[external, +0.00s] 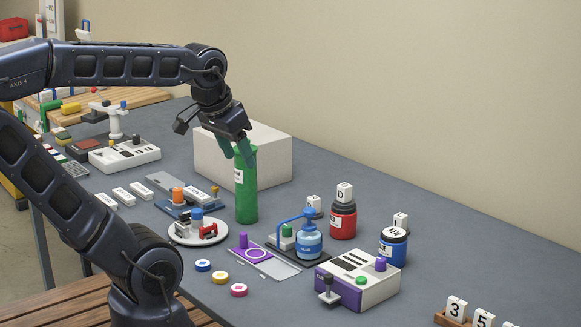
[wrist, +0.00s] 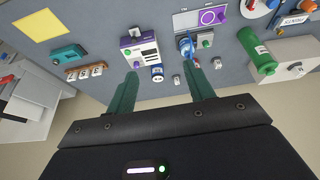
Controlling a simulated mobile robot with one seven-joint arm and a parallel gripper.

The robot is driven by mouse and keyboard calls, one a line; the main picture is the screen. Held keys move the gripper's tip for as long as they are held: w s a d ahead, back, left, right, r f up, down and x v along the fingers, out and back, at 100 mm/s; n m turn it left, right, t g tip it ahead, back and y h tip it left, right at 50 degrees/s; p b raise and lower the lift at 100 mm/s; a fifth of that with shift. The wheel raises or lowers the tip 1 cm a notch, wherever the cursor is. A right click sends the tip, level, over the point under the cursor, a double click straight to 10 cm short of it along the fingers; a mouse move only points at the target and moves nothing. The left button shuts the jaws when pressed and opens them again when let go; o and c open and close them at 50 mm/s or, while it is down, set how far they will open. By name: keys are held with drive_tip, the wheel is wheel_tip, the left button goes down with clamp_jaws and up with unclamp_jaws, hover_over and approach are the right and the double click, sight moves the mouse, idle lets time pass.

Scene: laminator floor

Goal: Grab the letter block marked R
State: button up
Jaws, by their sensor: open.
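Small white letter blocks stand toward the back of the grey table. The letters on these two are too small to read, so I cannot tell which is R. Two small blocks show in the wrist view, one (wrist: 177,80) between the fingers and one (wrist: 217,62) right of them. My gripper (external: 237,154) is open and empty, high beside the green cylinder's top; its fingers (wrist: 161,71) spread apart.
The tall green cylinder (external: 246,196) and a white box (external: 272,150) stand near my gripper. The blue pump bottle (external: 309,242) and a purple-and-white device (external: 357,280) stand in front of the blocks. Number blocks (external: 456,308) sit lower right. The table's back right is clear.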

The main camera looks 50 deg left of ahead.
drive_tip(key=w+a+r+n+g, duration=0.1)
drive_tip(key=w+a+n, duration=0.1)
drive_tip(key=w, duration=0.4)
drive_tip(key=w+a+r+n+g, duration=0.1)
drive_tip(key=w+r+n, duration=0.1)
drive_tip(key=w, duration=0.5)
drive_tip(key=n+g+h, duration=0.3)
drive_tip(key=n+h, duration=0.2)
drive_tip(key=n, duration=0.8)
hover_over(314, 197)
drive_tip(key=a, duration=0.4)
wheel_tip(314, 197, down, 27)
drive_tip(key=x, duration=1)
drive_tip(key=shift+f, duration=0.2)
clamp_jaws()
